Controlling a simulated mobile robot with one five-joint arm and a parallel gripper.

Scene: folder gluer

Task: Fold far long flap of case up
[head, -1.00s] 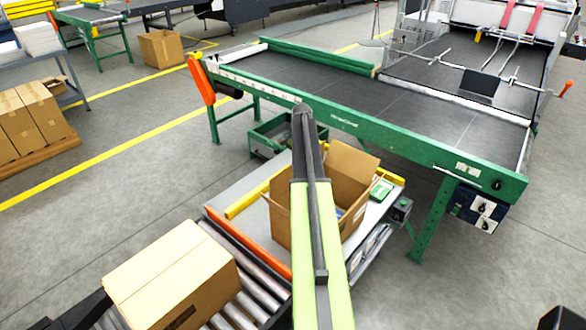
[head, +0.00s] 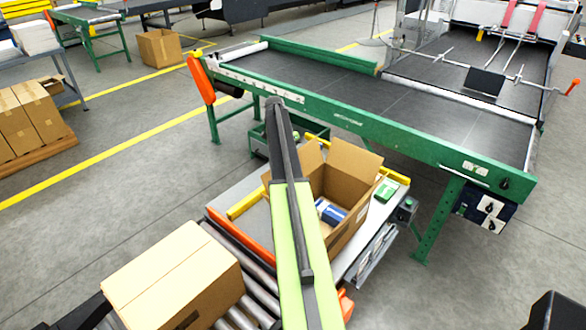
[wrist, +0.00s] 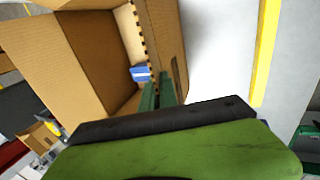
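The case (head: 350,232) is an open brown cardboard box on the packing table, with blue items (head: 331,212) inside. Its back wall or raised flap (head: 353,168) stands at the far side, and a smaller cardboard piece (head: 310,157) stands at the far left corner. My arm crosses the case's left part and hides it and my gripper in the head view. In the wrist view my gripper (wrist: 158,92) has two dark green fingers close together, seemingly shut, against or just beside a cardboard panel (wrist: 165,40). Contact is unclear. The case interior (wrist: 95,50) lies left of them.
A closed carton (head: 175,275) sits on the roller conveyor at the lower left. A green-framed belt conveyor (head: 350,95) stands behind the table. A yellow bar (head: 247,205) and a green box (head: 386,190) flank the case.

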